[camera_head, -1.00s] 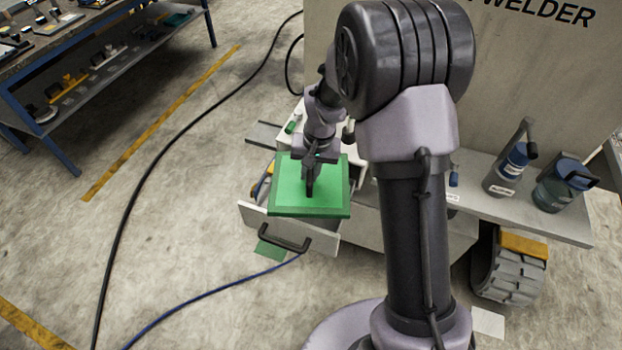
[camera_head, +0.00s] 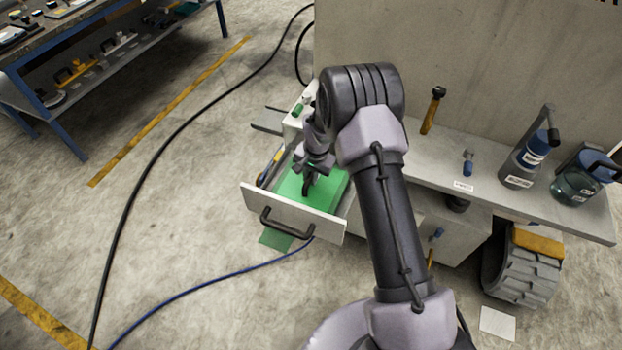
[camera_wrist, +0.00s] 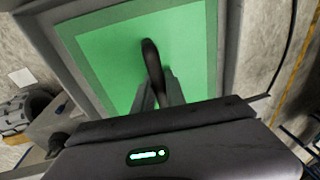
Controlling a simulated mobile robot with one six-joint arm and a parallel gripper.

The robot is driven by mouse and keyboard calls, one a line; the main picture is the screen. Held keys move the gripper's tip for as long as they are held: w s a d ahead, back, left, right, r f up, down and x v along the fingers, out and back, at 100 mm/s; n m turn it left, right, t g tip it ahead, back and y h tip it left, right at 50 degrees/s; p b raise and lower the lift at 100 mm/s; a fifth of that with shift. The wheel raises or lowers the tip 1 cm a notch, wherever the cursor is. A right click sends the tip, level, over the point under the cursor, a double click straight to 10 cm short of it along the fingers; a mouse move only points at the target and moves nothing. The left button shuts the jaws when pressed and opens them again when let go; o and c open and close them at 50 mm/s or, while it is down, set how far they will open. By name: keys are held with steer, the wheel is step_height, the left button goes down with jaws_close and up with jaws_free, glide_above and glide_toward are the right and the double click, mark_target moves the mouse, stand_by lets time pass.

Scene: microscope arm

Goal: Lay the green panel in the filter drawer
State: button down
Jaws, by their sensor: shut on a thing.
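The green panel (camera_head: 325,190) is a flat square with a darker green border and a dark handle. It lies level inside the open filter drawer (camera_head: 290,212), within its walls; whether it touches the drawer floor is hidden. My gripper (camera_head: 307,190) is over the panel's middle, shut on its handle. In the wrist view, my gripper's fingers (camera_wrist: 158,92) close on the dark handle, and the green panel (camera_wrist: 195,45) fills the middle, with the grey drawer wall (camera_wrist: 50,60) along its left side.
The drawer's front has a black pull handle (camera_head: 287,228). Yellow and blue items show at the drawer's left side. A shelf (camera_head: 480,170) on the right holds a hammer (camera_head: 432,110) and bottles (camera_head: 525,160). A blue cable (camera_head: 190,293) lies on the open floor.

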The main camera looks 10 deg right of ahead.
steer(key=c, duration=1.4)
jaws_free()
steer(key=shift+o, duration=0.2)
step_height(320, 180, up, 17)
steer(key=s+p, duration=0.3)
steer(key=p, duration=0.1)
step_height(320, 180, up, 14)
steer(key=t, duration=0.2)
glide_above(314, 189)
steer(key=s+a, duration=0.2)
steer(key=s, duration=0.5)
steer(key=s+r+n, duration=0.1)
steer(key=s+r, duration=0.2)
steer(key=s, duration=0.5)
steer(key=s+a+r+n+t+y, duration=0.1)
steer(key=s+r, duration=0.2)
steer(key=s, duration=0.5)
steer(key=s+a+r+t, duration=0.1)
steer(key=s+r, duration=0.2)
steer(key=s, duration=0.5)
steer(key=shift+a+r+n, duration=0.15)
steer(key=shift+r+n, duration=0.25)
steer(key=shift+s, duration=0.1)
